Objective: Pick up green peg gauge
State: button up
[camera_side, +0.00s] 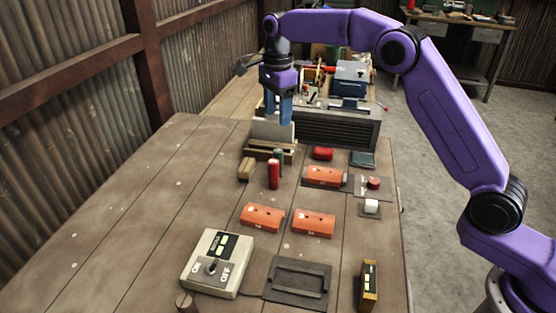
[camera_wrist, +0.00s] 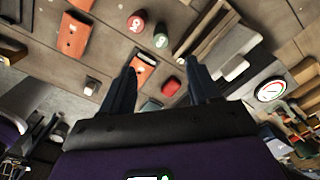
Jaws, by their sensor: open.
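The green peg gauge (camera_side: 279,159) stands upright on the wooden table, just behind the red peg (camera_side: 273,176), which hides part of it. In the wrist view the green peg gauge (camera_wrist: 160,38) shows its round top beyond my fingertips, beside the red peg (camera_wrist: 137,22). My gripper (camera_side: 280,118) is open and empty, pointing down above and behind the green peg gauge, apart from it. In the wrist view both fingers of my gripper (camera_wrist: 159,67) are spread, with nothing between their tips.
A wooden rack with a pale plate (camera_side: 270,130) lies close behind the pegs, and a small wood block (camera_side: 246,168) is left of them. Orange blocks (camera_side: 324,176) lie to the right and in front. A switch box (camera_side: 217,264) stands at front left. The left tabletop is clear.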

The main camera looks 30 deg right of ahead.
notch_tip(320, 180, down, 16)
jog(key=shift+d+r, duration=0.1)
jog(key=shift+r, duration=0.1)
dwell(0.4)
jog(key=c, duration=1.1)
